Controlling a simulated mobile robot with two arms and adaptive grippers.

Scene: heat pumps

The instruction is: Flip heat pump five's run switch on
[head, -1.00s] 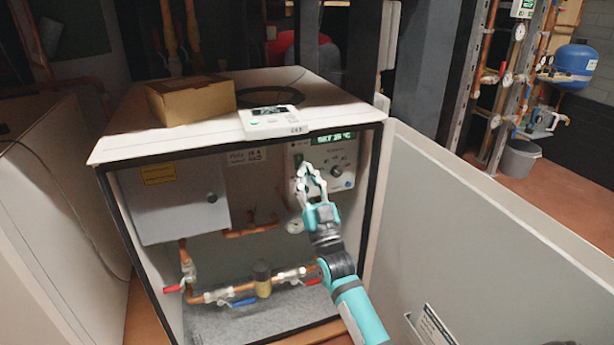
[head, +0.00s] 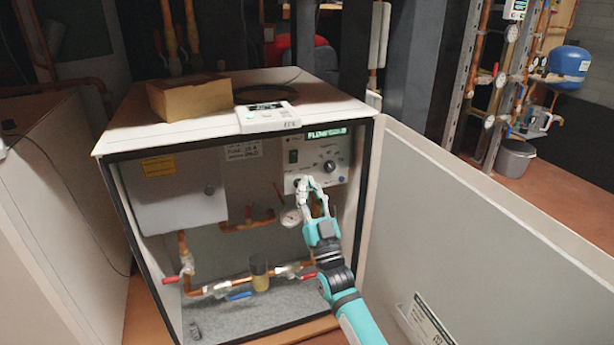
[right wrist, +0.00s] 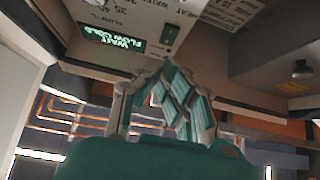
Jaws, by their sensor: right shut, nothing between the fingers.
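The heat pump's control panel (head: 343,150) is inside the open cabinet, at the upper right. A green rocker switch (head: 293,156) is on its left side, and it also shows in the right wrist view (right wrist: 170,36). The lit display (head: 327,133) reads "FLOW COLD"; in the right wrist view the display (right wrist: 113,39) is upside down and also reads "WAIT". My right gripper (head: 309,184) is shut and empty, just below the switch and apart from it. Its fingers (right wrist: 172,80) show in the right wrist view. My left gripper is out of view.
The cabinet's open door panel (head: 470,220) spreads to the right. A cardboard box (head: 190,97) and a white controller (head: 268,117) lie on the cabinet top. A gauge (head: 290,217) and copper pipes with valves (head: 240,287) are below the panel.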

